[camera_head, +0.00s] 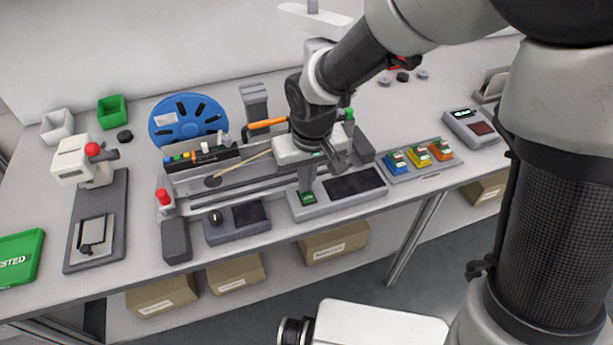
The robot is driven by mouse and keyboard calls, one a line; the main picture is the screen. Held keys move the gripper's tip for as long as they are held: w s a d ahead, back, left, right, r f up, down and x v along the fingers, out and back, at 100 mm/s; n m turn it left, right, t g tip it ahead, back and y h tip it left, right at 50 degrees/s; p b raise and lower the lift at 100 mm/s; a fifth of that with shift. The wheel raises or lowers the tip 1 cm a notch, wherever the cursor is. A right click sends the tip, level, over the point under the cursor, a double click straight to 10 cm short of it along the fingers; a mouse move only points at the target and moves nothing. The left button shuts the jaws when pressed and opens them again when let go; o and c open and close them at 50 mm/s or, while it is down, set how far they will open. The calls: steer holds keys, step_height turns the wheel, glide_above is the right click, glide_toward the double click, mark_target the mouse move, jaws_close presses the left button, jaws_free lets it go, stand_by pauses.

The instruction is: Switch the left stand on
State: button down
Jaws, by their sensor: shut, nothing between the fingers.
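My gripper (306,187) points down over a light grey control box (322,205) at the middle front of the table. Its fingers are shut and empty. Their tips are just above or at a green switch (307,198) on that box; I cannot tell whether they touch. The box also has a dark screen. To its left is a darker grey box (262,228) with a black knob (215,217) and a dark screen. A feeder rail (200,205) with a red knob (163,197) lies behind them, partly hidden by my arm. No label names a left stand.
At the left stands a small press (72,160) with a red knob, beside a green tray (20,258). A blue reel (187,120) is behind the rail. Blue, yellow and orange pieces (418,155) sit in a grey tray to the right. Cardboard boxes (335,243) are below the table.

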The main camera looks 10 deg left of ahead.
steer(key=shift+w+p, duration=0.1)
steer(key=shift+p, duration=0.2)
steer(key=shift+a+f+g, duration=0.1)
steer(key=shift+f+g, duration=0.15)
steer(key=shift+g, duration=0.15)
steer(key=shift+s+d+r, duration=0.1)
steer(key=shift+s+d, duration=0.35)
steer(key=shift+s, duration=0.25)
